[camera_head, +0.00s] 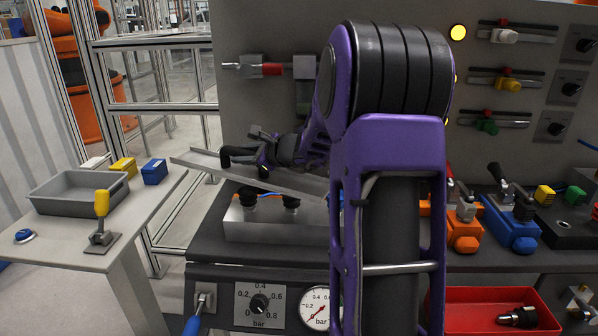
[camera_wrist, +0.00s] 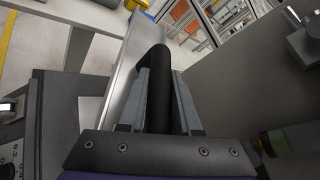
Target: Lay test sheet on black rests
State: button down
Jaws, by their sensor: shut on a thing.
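The test sheet (camera_head: 204,160) is a long, flat grey plate with a black handle (camera_head: 236,152). My gripper (camera_head: 262,148) is shut on that handle; in the wrist view the black handle (camera_wrist: 157,62) stands between the two grey fingers of my gripper (camera_wrist: 160,85). The sheet's bare face (camera_wrist: 134,65) shows beside it. The sheet slopes down to the right in the head view, above the black rests (camera_head: 291,203), (camera_head: 248,198) on a grey block (camera_head: 270,228). I cannot tell whether it touches them. My arm hides the sheet's right end.
A side table (camera_head: 150,205) at left holds a grey tray (camera_head: 62,204), a yellow-handled tool (camera_head: 102,212) and small blocks. A grey upright panel (camera_head: 265,110) with fittings stands behind. Coloured clamps (camera_head: 512,228) and a red tray (camera_head: 470,312) are at right.

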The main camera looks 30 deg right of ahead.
jog(key=w+d+p, duration=0.3)
jog(key=w+d, duration=0.8)
jog(key=w, duration=0.5)
notch_tip(320, 180, down, 10)
jog(key=shift+a+f+b, duration=0.15)
jog(key=shift+f+b, duration=0.1)
jog(key=shift+b, duration=0.6)
jog(key=shift+w+f, duration=0.1)
jog(key=shift+f, duration=0.25)
jog(key=shift+f, duration=0.15)
jog(key=c, duration=0.6)
grip_release()
jog(key=shift+f, duration=0.15)
